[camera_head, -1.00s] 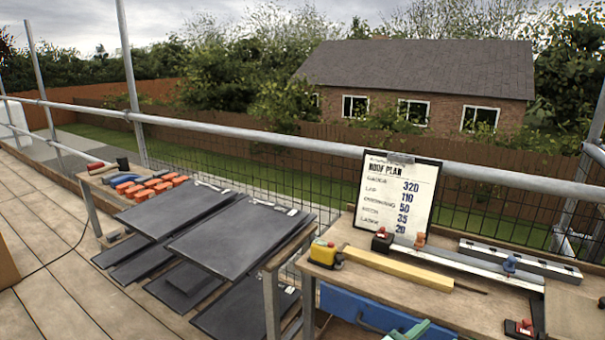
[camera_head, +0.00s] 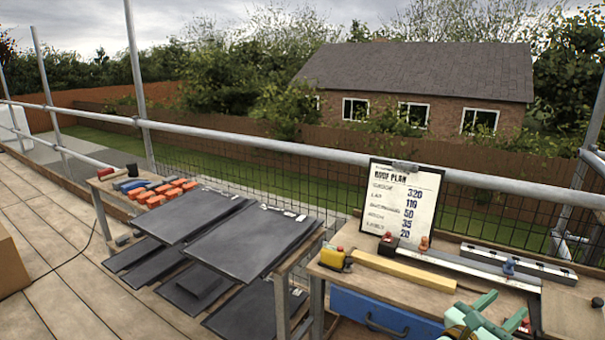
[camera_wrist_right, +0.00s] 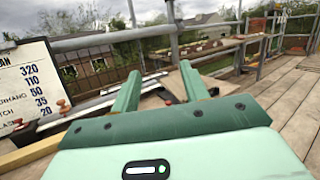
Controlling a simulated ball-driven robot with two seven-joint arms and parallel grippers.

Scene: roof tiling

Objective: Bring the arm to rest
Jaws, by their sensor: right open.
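My right gripper (camera_head: 501,306) shows at the bottom right of the head view, pale green, with its two fingers apart and nothing between them. My left gripper is in neither view.
The bench carries a yellow bar (camera_head: 400,268), a yellow tape measure (camera_head: 332,257), a grey rail (camera_head: 465,267) and a roof plan board (camera_head: 402,205). Dark slates (camera_head: 245,240) lie on a table to the left. Open plank floor (camera_head: 60,270) lies further left.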

